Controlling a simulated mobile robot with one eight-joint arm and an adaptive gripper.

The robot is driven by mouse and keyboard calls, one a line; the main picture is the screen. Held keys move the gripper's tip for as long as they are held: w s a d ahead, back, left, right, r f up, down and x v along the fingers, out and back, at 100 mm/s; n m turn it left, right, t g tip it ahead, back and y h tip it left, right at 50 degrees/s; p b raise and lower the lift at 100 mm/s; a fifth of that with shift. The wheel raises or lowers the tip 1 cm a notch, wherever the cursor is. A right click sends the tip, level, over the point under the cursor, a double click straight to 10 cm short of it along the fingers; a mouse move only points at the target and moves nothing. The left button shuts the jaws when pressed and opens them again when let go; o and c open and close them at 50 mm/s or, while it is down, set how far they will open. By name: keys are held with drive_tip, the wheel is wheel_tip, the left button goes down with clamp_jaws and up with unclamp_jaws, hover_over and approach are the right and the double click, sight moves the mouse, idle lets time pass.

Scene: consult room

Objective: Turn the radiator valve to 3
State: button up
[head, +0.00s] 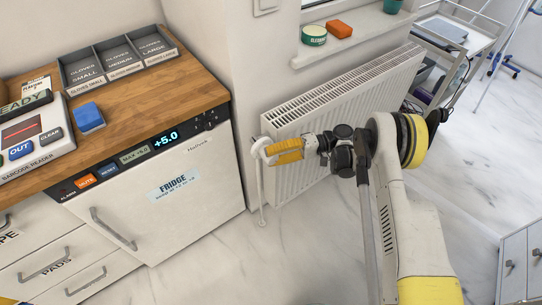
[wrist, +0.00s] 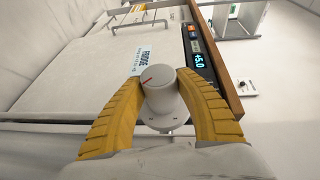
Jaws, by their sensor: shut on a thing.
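The radiator valve (wrist: 160,90) is a white round knob with a red line on its face, in the middle of the wrist view. Small marks show on the collar below the knob, too small to read. My gripper (wrist: 160,84) has its two yellow ribbed fingers closed on either side of the knob. In the head view, my gripper (head: 268,151) is at the left end of the white radiator (head: 345,105), around the valve.
The fridge (head: 160,190) stands left of the valve under a wooden counter (head: 195,85). A windowsill (head: 360,35) with a green tin (head: 314,36) and an orange block (head: 339,29) is above the radiator. A trolley (head: 455,45) stands at the back right. The floor in front is clear.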

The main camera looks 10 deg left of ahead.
idle(0.5)
drive_tip(key=o, duration=1.2)
drive_tip(key=shift+a, duration=0.1)
drive_tip(key=shift+o, duration=1.4)
drive_tip(key=r, duration=0.7)
drive_tip(key=shift+w, duration=0.35)
drive_tip(key=r, duration=0.1)
drive_tip(key=s+r, duration=0.1)
drive_tip(key=r, duration=0.1)
drive_tip(key=shift+s, duration=0.2)
drive_tip(key=shift+c, duration=1.4)
drive_tip(key=shift+a, duration=0.3)
drive_tip(key=shift+w+d, duration=0.2)
